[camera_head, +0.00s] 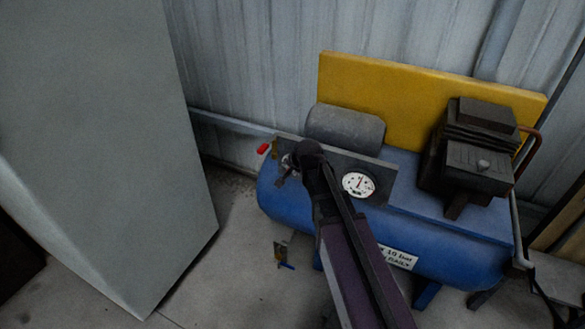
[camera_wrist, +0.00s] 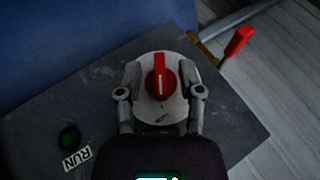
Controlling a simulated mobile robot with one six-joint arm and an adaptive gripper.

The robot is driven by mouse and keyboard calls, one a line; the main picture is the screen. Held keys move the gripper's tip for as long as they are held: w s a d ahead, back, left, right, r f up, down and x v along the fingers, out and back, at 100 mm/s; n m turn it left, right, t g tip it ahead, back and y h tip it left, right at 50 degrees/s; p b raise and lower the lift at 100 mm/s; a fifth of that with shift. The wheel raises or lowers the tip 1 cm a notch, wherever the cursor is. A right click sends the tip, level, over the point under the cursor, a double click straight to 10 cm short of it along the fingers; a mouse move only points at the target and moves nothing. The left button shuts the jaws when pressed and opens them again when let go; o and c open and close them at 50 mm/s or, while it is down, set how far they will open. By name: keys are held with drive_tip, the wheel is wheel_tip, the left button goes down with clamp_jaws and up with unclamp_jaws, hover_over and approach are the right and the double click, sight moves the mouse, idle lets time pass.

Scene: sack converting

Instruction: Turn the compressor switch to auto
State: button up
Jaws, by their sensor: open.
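The compressor (camera_head: 440,228) is a blue tank with a dark motor on top, right of centre in the head view. Its switch is a red knob (camera_wrist: 159,82) with a white line on a round pale plate (camera_wrist: 160,115), on a grey panel (camera_wrist: 240,140) in the wrist view. The line points up in that picture. My gripper (camera_wrist: 159,78) is open, with one finger on each side of the knob. I cannot tell whether the fingers touch it. In the head view my gripper (camera_head: 284,170) is at the panel's left end and my arm hides the knob.
A round gauge (camera_head: 358,184) sits on the panel right of my wrist. A green lamp (camera_wrist: 69,137) and a RUN label (camera_wrist: 77,158) are beside the switch. A red lever (camera_wrist: 238,42) stands out past the panel edge. A tall grey cabinet (camera_head: 105,140) stands left, with floor between.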

drive_tip(key=shift+w+r+h+p, duration=0.1)
drive_tip(key=shift+h+p, duration=0.2)
drive_tip(key=shift+p, duration=0.1)
